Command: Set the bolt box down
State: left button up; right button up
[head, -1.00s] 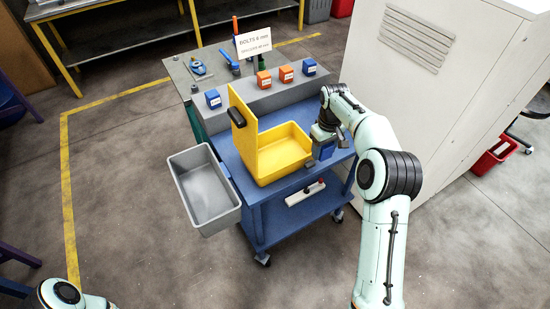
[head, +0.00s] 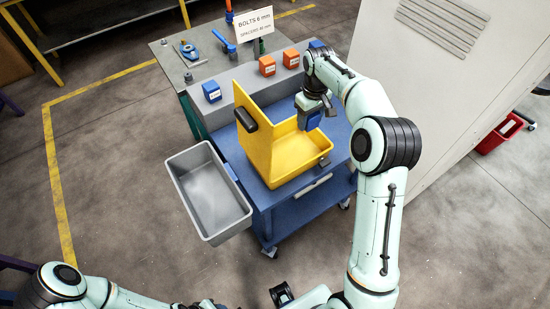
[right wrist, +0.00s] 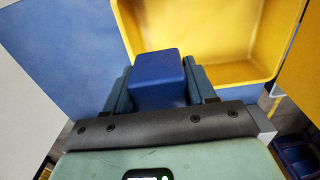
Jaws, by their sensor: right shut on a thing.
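No label shows on the held box's visible faces. I cannot tell whether the box touches the bin floor.
Small boxes stand on the grey ledge: a blue one (head: 211,91), two orange ones (head: 267,66) and another blue one (head: 317,43) near my arm. A sign (head: 254,25) reads "BOLTS 6 mm". A grey bin (head: 211,194) hangs left of the blue cart (head: 290,213). A pale cabinet stands right.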

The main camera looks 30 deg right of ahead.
jog(key=a, duration=1.3)
jog(key=b, duration=0.1)
send_over(273, 164)
notch_tip(273, 164, down, 4)
jog(key=f, duration=0.6)
jog(key=shift+s+d+f, duration=0.15)
jog(key=shift+d+f, duration=0.05)
jog(key=shift+f, duration=0.15)
jog(key=shift+a+f, duration=0.25)
jog(key=shift+f, duration=0.15)
jog(key=shift+f, duration=0.2)
jog(key=o, duration=1.1)
jog(key=shift+r, duration=0.1)
